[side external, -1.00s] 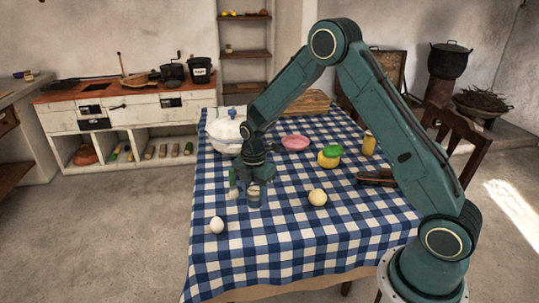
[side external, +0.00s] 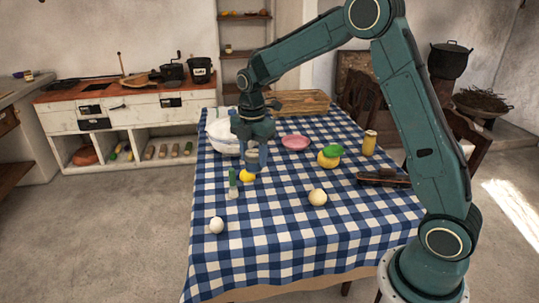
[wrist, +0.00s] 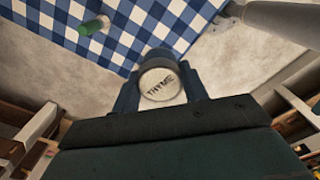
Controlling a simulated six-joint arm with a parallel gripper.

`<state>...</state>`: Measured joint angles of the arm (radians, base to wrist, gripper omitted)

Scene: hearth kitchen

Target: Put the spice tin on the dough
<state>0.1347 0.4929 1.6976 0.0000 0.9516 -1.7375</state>
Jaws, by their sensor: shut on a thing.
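The spice tin (wrist: 160,84) shows its round pale lid, marked THYME, in the wrist view. My gripper (side external: 252,160) is shut on it, and a finger stands on each side of the tin in the wrist view (wrist: 160,88). In the side view the gripper holds the tin above the left part of the table, clear of the cloth, with the tin partly hidden by the fingers. A pale, cream-coloured ball (side external: 317,197), which looks like the dough, sits on the cloth to the right of and nearer than the gripper.
The checked cloth (side external: 270,235) is clear at the front. Near the gripper are a yellow round thing (side external: 246,176), a green-and-white item (side external: 233,184) and a white pot (side external: 222,135). An egg (side external: 216,225), pink dish (side external: 295,142), yellow-green item (side external: 329,157), yellow can (side external: 369,143) and brown object (side external: 383,177) stand around.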

